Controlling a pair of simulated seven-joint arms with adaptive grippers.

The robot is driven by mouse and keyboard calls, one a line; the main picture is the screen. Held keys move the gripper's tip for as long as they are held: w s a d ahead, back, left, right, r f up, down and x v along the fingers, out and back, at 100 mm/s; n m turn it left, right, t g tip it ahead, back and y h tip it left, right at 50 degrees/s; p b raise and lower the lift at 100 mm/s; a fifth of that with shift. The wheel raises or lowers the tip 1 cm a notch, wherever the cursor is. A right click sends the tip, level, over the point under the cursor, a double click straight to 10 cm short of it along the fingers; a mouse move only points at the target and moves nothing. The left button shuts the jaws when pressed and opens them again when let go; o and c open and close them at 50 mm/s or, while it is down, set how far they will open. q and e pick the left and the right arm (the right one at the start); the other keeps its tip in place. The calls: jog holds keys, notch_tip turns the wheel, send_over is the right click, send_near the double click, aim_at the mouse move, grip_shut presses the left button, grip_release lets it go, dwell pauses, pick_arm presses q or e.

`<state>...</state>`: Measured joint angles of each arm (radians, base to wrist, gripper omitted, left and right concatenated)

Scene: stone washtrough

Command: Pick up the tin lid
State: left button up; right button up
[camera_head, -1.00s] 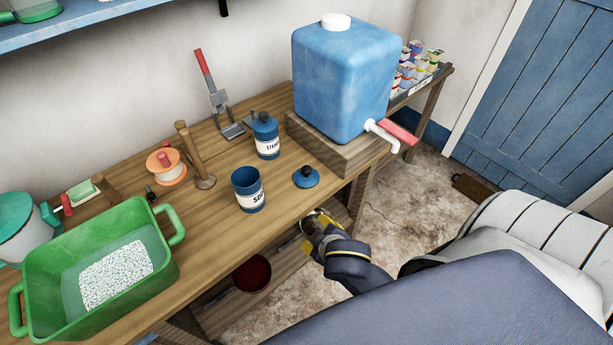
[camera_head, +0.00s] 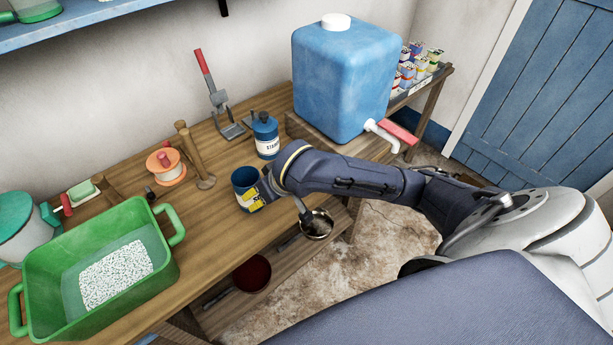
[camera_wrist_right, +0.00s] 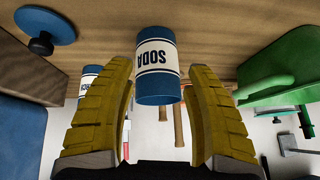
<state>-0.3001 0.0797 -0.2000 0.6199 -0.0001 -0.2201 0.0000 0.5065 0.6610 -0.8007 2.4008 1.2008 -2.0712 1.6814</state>
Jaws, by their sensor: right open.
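The tin lid (camera_wrist_right: 48,22), a blue disc with a dark knob, lies on the bench at the upper left of the right wrist view. In the head view my right arm hides it. The open blue SODA tin (camera_head: 244,180) stands upright on the bench. It also shows in the right wrist view (camera_wrist_right: 157,62), upside down in the picture, in line with the gap between the yellow fingers. My right gripper (camera_head: 257,194) is open, at the tin's front right side; I cannot tell whether it touches. My left gripper is not in view.
A blue STARCH tin (camera_head: 266,134) with its lid on stands behind the arm. A blue water tank (camera_head: 345,85) stands on a wooden block. A green tub (camera_head: 150,240) is at the left, and wooden pegs (camera_head: 195,160) stand behind the SODA tin.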

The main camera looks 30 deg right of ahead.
jog(key=d+r+m+g+h, duration=0.1)
jog(key=d+r+m+h, duration=0.1)
jog(key=d+r+m, duration=0.35)
jog(key=d+r+m+g+h, duration=0.1)
jog(key=d+r+m+h, duration=0.15)
jog(key=d, duration=0.55)
jog(key=shift+n+g, duration=0.3)
jog(key=shift+n, duration=0.1)
jog(key=shift+w+x, duration=0.2)
jog(key=shift+x, duration=4.2)
jog(key=shift+w+x, duration=0.15)
jog(key=shift+x, duration=4.2)
jog(key=shift+r, duration=0.1)
jog(key=shift+c, duration=0.5)
grip_shut()
